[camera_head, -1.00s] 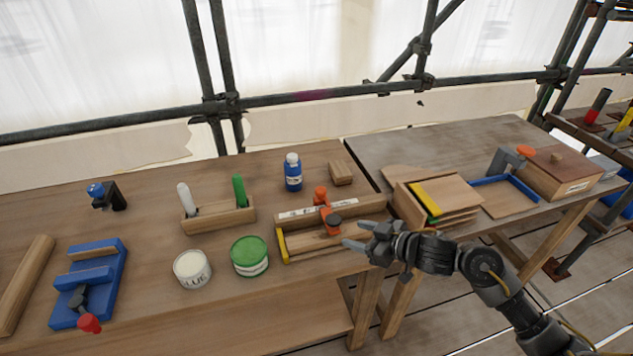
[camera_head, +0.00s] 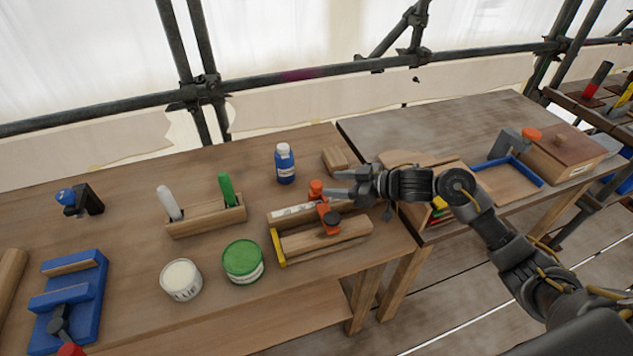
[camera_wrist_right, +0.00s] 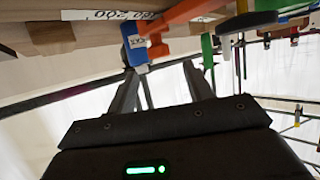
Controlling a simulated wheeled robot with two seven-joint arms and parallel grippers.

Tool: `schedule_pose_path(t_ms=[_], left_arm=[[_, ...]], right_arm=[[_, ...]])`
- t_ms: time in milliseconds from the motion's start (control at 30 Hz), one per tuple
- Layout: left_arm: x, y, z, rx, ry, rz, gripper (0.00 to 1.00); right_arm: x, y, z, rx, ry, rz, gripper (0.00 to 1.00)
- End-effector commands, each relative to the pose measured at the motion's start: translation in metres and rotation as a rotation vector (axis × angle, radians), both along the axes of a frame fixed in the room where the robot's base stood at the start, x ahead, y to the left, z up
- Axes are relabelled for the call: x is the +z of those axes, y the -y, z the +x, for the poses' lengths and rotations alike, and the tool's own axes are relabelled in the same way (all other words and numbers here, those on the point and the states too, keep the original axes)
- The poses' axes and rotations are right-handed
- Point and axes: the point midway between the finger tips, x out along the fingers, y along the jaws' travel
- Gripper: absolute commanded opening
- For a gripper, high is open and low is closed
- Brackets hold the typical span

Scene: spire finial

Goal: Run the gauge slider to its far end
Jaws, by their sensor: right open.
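The gauge is a wooden frame with a white printed scale strip (camera_head: 292,211) along its back rail and a yellow end block (camera_head: 277,247) at its left. The orange slider (camera_head: 327,213) straddles the gauge near the middle, with a dark knob on it. My right gripper (camera_head: 332,184) is open and empty, just behind and above the slider's upper end, fingers pointing left. I cannot tell whether a finger touches it. In the right wrist view, the open fingers (camera_wrist_right: 161,75) lie below the orange slider (camera_wrist_right: 190,14) and scale strip (camera_wrist_right: 108,15). My left gripper is out of view.
A blue bottle (camera_head: 285,165) stands behind the gauge, left of my gripper. A wooden block (camera_head: 336,160) lies behind it. A green tin (camera_head: 243,261), a white tin (camera_head: 181,279) and a marker holder (camera_head: 206,220) stand left. Stacked boards (camera_head: 448,176) lie on the right table.

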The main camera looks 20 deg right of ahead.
Motion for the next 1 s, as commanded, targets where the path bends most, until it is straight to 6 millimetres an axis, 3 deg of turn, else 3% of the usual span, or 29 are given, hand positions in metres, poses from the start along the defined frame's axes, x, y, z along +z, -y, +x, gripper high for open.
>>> schedule_pose_path(t_ms=[333,767,1000], left_arm=[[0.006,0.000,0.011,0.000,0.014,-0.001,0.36],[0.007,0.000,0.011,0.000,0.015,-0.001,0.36],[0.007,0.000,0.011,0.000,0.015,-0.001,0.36]], right_arm=[[-0.022,-0.038,0.034,-0.003,-0.002,0.001,0.52],[-0.027,-0.047,0.041,-0.003,0.000,-0.001,0.52],[-0.027,-0.047,0.041,-0.003,0.000,-0.001,0.24]])
